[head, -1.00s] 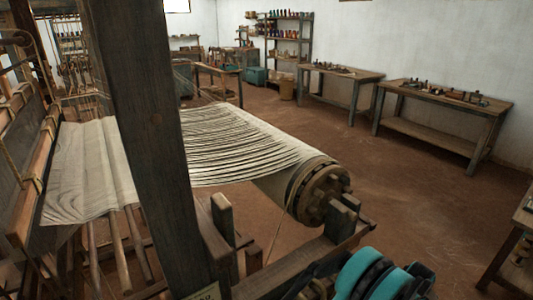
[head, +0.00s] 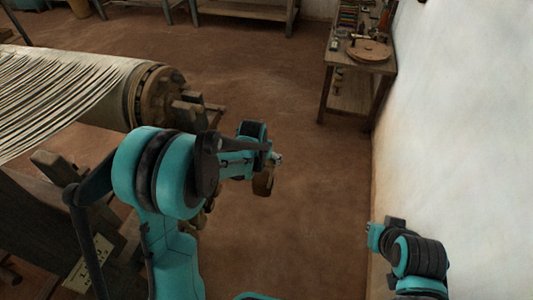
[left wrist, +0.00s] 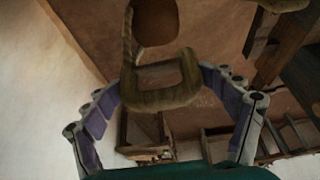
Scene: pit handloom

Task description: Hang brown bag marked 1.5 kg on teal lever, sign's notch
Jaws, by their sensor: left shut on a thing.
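My left gripper (head: 275,158) is out over the floor in the head view. A small brown bag (head: 263,184) hangs just below it. In the left wrist view, the curved fingers of the gripper (left wrist: 167,85) close on the bag's thick olive loop. The brown body of the bag (left wrist: 157,22) shows beyond the loop, and no weight mark is readable. A pale yellow sign (head: 88,264) is on the loom frame at lower left, partly covered by a dark bar.
The loom's warp roller (head: 150,95) and wooden frame (head: 45,215) stand at the left. A side table (head: 372,68) with a round wooden disc stands by the right wall (head: 460,130). The brown floor between loom and wall is clear.

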